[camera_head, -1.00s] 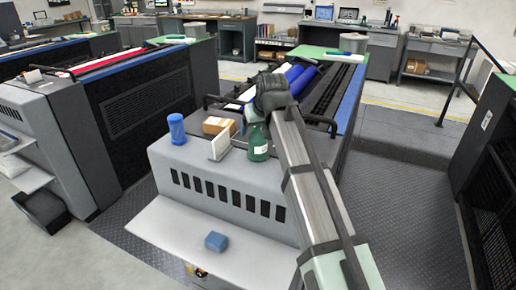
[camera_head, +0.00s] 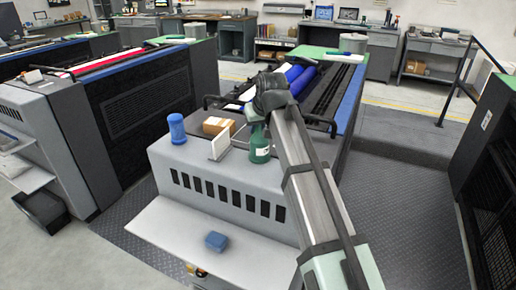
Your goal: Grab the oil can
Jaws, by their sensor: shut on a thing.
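The oil can is a green bottle-like can (camera_head: 260,150) with a white label, upright at the right part of the grey machine's top. My gripper (camera_head: 256,119) is at the can's top, coming down from the end of my arm. It is shut on the upper part of the can. The fingers are small and partly hidden by the dark wrist. I cannot tell whether the can's base touches the machine top.
A white upright plate (camera_head: 220,143), a cardboard box (camera_head: 217,127) and a blue cylinder (camera_head: 177,129) stand left of the can on the machine (camera_head: 210,165). A blue block (camera_head: 216,241) lies on the lower white shelf (camera_head: 190,250). Blue rollers (camera_head: 302,78) lie behind my wrist.

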